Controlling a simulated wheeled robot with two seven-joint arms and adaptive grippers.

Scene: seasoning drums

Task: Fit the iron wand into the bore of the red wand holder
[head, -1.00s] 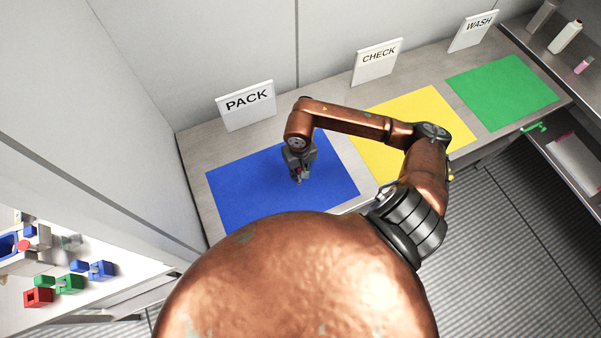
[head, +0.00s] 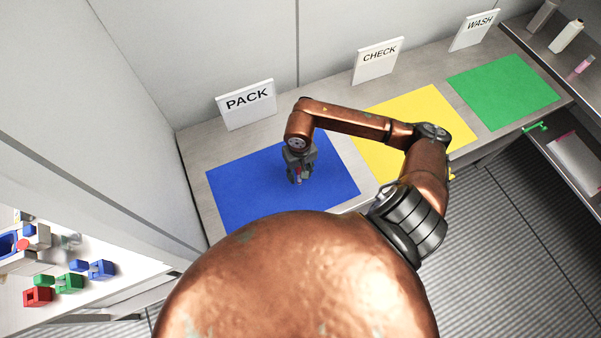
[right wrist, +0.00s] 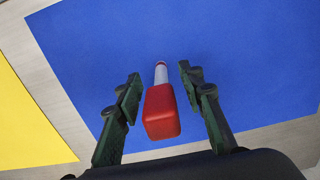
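A wand-like piece (right wrist: 160,110) with a red block-shaped handle and a thin pale grey shaft is at the blue mat in the right wrist view; I take it as the iron wand. My right gripper (right wrist: 159,78) is open, its two fingers on either side of the piece, with gaps visible. In the head view my right gripper (head: 299,178) points down over the blue mat, with a bit of red between its fingers. A red block (head: 38,296) with a dark opening, likely the red wand holder, sits on the left white shelf. My left gripper is out of view.
The blue mat (head: 240,195) lies before the PACK sign (head: 247,104); yellow (head: 435,115) and green (head: 505,90) mats lie further right, bare. Green (head: 70,283) and blue (head: 101,269) blocks stand beside the red one. A shelf with bottles (head: 566,37) is at far right.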

